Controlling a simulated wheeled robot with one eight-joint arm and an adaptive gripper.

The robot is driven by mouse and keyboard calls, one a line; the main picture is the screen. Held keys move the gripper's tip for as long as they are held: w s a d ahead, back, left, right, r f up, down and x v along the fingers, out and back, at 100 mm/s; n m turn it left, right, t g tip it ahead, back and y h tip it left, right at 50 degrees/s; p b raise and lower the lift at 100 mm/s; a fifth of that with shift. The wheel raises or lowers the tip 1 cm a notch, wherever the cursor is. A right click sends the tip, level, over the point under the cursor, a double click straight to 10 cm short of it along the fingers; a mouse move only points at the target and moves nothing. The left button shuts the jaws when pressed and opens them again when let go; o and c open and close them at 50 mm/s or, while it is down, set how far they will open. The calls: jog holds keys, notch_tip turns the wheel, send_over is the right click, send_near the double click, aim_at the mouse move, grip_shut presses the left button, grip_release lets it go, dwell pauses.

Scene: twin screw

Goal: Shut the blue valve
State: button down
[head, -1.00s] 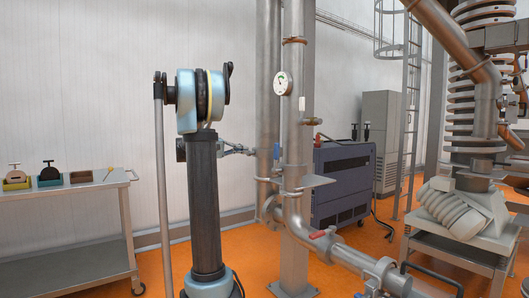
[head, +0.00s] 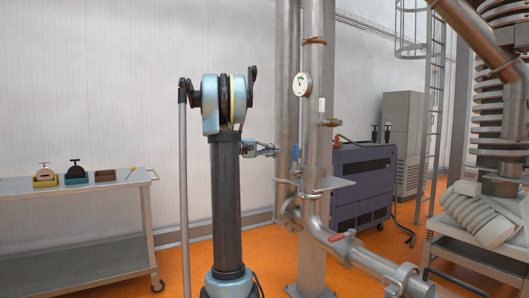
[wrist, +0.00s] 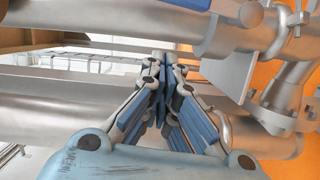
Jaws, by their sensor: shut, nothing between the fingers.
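The blue valve's lever (head: 295,153) shows as a small upright blue handle against the vertical pipes in the head view. A blue piece at the top edge of the wrist view (wrist: 192,3) looks like the same lever, mostly cut off. My gripper (head: 276,149) is just left of the lever in the head view, at about its height, and looks apart from it. In the wrist view my gripper (wrist: 164,60) has its blue-padded fingers together at the tips, with nothing between them. Whether a fingertip touches a pipe cannot be told.
Vertical pipes (head: 316,120) with a gauge (head: 302,85) stand right of my arm. A red handle (head: 350,232) is on the lower pipe. A grey bench (head: 75,183) stands left and a dark cabinet (head: 361,184) behind right.

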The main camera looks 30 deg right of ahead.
aim_at(297, 160)
jog(key=s+d, duration=0.4)
jog(key=shift+s+f, duration=0.25)
jog(key=shift+s, duration=0.05)
